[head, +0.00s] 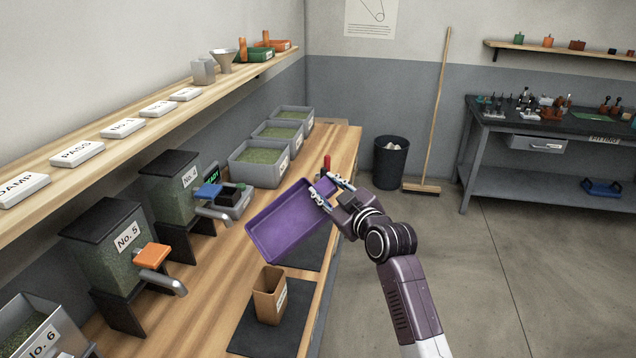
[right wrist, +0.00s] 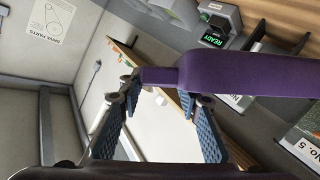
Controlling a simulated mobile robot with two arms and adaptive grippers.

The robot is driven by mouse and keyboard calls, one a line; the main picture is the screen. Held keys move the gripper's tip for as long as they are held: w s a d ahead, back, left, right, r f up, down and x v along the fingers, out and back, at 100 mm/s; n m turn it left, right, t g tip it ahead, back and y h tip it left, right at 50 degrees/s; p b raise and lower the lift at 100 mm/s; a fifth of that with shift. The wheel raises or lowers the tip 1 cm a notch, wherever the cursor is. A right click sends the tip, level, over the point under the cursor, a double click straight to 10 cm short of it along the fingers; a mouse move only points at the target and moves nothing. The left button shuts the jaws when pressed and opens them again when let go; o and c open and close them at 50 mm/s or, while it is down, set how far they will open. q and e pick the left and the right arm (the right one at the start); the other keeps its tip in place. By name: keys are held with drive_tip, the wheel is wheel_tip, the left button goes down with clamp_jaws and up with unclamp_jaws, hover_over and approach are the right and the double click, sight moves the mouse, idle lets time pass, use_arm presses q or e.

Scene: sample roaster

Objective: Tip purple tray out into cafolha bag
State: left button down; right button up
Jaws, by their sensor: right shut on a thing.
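The purple tray (head: 285,222) is held tilted above the bench, with its inside facing the head camera; I see nothing lying in it. My right gripper (head: 324,192) is shut on its far right edge. In the right wrist view the tray (right wrist: 250,76) spans the right side, beyond the fingers of the gripper (right wrist: 160,98). A brown open-topped bag (head: 268,296) stands upright on a dark mat (head: 250,337), below and nearer than the tray, apart from it. Its label is too small to read. My left gripper is out of view.
Dispensers No. 4 (head: 172,190) and No. 5 (head: 108,250) stand left of the bag. A scale (head: 232,205) with a green display sits behind the tray. Grey bins (head: 258,165) of green beans line the back. The bench's right edge runs beside the bag.

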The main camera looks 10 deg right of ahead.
wheel_tip(320, 180, down, 10)
drive_tip(key=w+d+m+g+y, duration=0.1)
drive_tip(key=w+d+m+g, duration=0.1)
drive_tip(key=m+g, duration=0.1)
drive_tip(key=shift+w+f+m, duration=0.15)
drive_tip(key=shift+m, duration=0.45)
drive_tip(key=shift+d+f, duration=0.1)
drive_tip(key=shift+d, duration=0.05)
